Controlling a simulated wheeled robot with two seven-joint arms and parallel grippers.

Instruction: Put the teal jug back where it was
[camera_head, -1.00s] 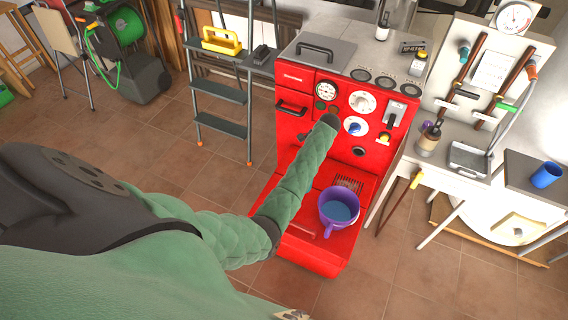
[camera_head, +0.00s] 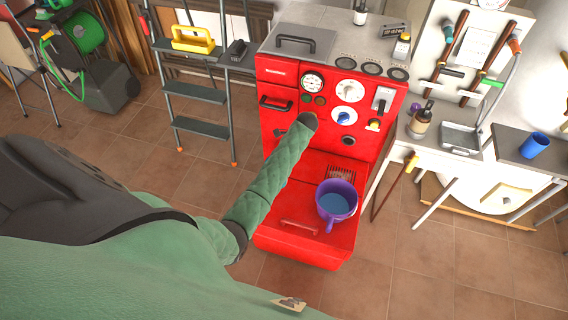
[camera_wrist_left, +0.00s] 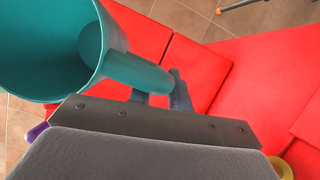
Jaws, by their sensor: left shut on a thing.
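The teal jug (camera_wrist_left: 45,50) fills the upper left of the left wrist view, with its open mouth partly in frame. My left gripper (camera_wrist_left: 160,97) is shut on the jug's handle (camera_wrist_left: 138,72). Red boiler surfaces show behind the handle. In the head view, my green-sleeved left arm reaches over the red boiler (camera_head: 285,78) and ends in a dark tip in front of its panel. The jug and my left fingers cannot be made out there. My right gripper is in neither view.
A purple jug (camera_head: 324,206) with blue liquid stands on the boiler's low front ledge (camera_head: 270,232). A stepladder (camera_head: 205,92) stands left of the boiler. A white workbench (camera_head: 395,150) with tools stands right. Open tiled floor lies left of the boiler.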

